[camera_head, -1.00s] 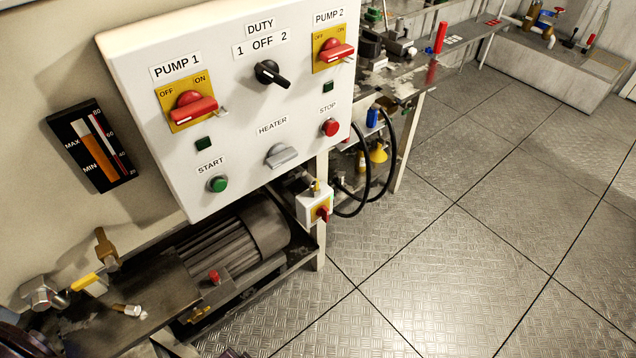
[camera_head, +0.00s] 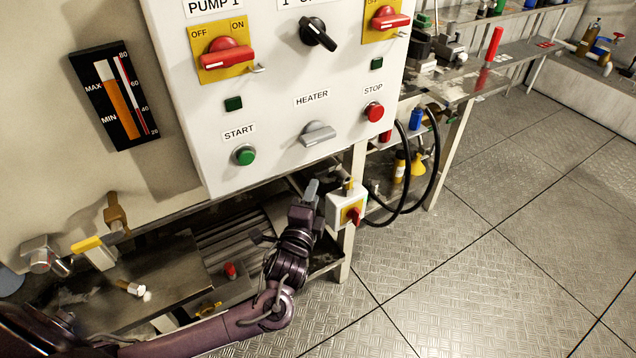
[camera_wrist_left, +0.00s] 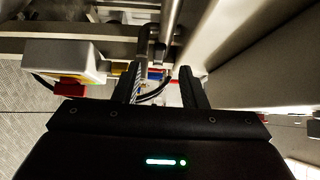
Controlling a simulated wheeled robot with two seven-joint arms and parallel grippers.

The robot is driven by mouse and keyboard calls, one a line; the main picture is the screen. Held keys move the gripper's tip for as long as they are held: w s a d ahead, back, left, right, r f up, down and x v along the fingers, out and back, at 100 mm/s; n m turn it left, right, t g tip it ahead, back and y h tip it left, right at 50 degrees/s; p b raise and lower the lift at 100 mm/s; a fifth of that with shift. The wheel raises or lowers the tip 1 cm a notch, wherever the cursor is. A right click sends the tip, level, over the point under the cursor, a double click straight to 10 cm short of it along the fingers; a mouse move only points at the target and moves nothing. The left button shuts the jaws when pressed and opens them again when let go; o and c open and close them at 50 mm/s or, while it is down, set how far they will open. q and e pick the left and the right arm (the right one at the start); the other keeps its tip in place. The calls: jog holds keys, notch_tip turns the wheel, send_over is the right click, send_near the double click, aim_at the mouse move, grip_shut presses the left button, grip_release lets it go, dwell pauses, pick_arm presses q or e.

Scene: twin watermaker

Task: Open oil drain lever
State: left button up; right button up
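A yellow-handled valve lever (camera_head: 88,243) shows at the lower left of the head view, below the level gauge. A smaller yellow handle (camera_head: 208,309) sits low beside the pump motor. No label shows which one is the oil drain lever. My left gripper (camera_head: 312,188) is under the control panel, just left of the white switch box. In the left wrist view my left gripper (camera_wrist_left: 161,84) has its two dark fingers apart. A metal pipe (camera_wrist_left: 170,25) runs behind the gap, and I see no object clasped. My right gripper is not in view.
The white box with a red-and-yellow switch (camera_head: 345,205) is close to my left gripper; it also shows in the wrist view (camera_wrist_left: 65,52). The control panel (camera_head: 270,110) overhangs. Black hoses (camera_head: 432,165) hang to the right. The floor (camera_head: 480,270) at right is clear.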

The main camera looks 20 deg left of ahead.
aim_at(320, 176)
pick_arm(q)
jog(key=w, duration=0.5)
jog(key=shift+w+a+f, duration=0.1)
jog(key=shift+w+a, duration=0.25)
grip_shut()
